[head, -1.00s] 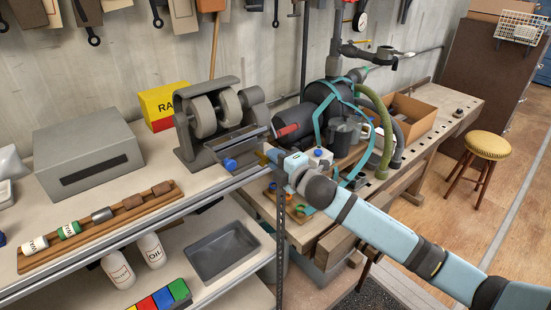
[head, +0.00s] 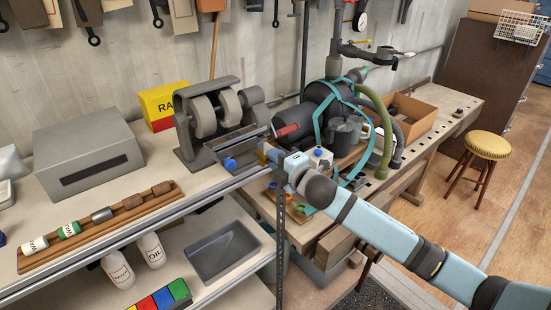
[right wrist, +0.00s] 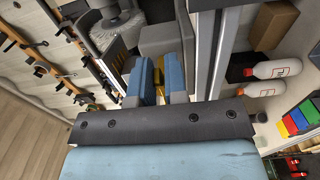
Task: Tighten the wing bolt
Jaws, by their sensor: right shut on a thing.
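The wing bolt (right wrist: 160,88) is a small yellow, brass-like piece. It shows between my right gripper's blue fingers in the right wrist view, and most of it is hidden by them. My right gripper (right wrist: 160,74) is shut on it. In the head view my right gripper (head: 270,155) is at the right end of the bench grinder's tool rest, at the shelf's edge. The bench grinder (head: 215,108) is grey with two pale wheels. A blue knob (head: 230,164) sits on its front, left of the gripper. My left gripper is not in view.
A grey box (head: 85,150) and a wooden rack (head: 100,225) of small cylinders stand left on the upper shelf. A yellow and red box (head: 162,103) is behind the grinder. A cluttered workbench (head: 455,105) lies right. A grey tray (head: 222,250) is on the shelf below.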

